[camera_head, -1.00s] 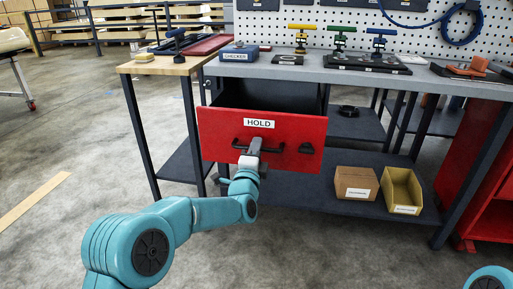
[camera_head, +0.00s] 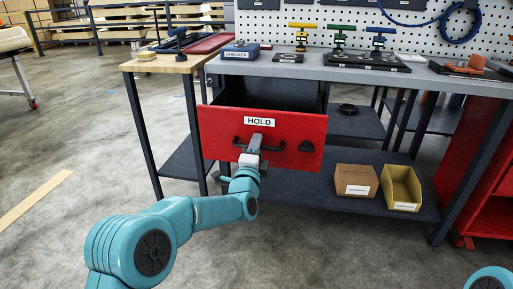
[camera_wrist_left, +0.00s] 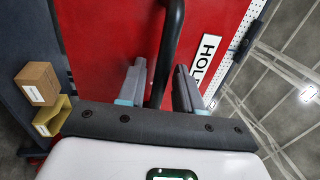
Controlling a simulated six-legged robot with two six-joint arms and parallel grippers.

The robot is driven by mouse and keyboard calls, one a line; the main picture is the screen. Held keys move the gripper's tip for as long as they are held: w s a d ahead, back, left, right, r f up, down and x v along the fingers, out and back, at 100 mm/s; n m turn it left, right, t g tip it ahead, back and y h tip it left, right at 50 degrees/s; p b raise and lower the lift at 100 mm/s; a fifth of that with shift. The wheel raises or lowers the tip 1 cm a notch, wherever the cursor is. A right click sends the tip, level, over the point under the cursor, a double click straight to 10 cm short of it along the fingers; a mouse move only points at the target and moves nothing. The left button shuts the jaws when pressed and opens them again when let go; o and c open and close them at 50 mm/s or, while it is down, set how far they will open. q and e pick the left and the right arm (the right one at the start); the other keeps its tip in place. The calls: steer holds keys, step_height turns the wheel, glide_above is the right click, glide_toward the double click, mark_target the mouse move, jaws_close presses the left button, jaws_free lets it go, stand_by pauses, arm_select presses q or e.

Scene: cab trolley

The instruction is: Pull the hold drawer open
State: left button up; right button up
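The hold drawer (camera_head: 222,128) has a red front with a white HOLD label and stands pulled out from under the workbench, its dark inside showing behind the front. Its black handle (camera_head: 292,148) runs across the lower front. My left gripper (camera_head: 254,143) is at the handle's left-middle part. In the left wrist view, the dark handle bar (camera_wrist_left: 171,45) passes between the two fingers of my left gripper (camera_wrist_left: 158,82), which are apart with gaps visible beside the bar. My right gripper is out of view.
The grey workbench (camera_head: 350,74) carries a checker box (camera_head: 240,52) and several coloured clamps. A cardboard box (camera_head: 356,181) and a yellow bin (camera_head: 401,186) stand on the lower shelf. A red cabinet (camera_head: 488,215) is at right. The floor in front is clear.

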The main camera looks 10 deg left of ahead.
arm_select(q)
steer(key=s+f+p, duration=0.2)
steer(key=s+f, duration=0.1)
steer(key=s, duration=1.3)
steer(key=shift+a, duration=0.25)
steer(key=shift+f, duration=0.1)
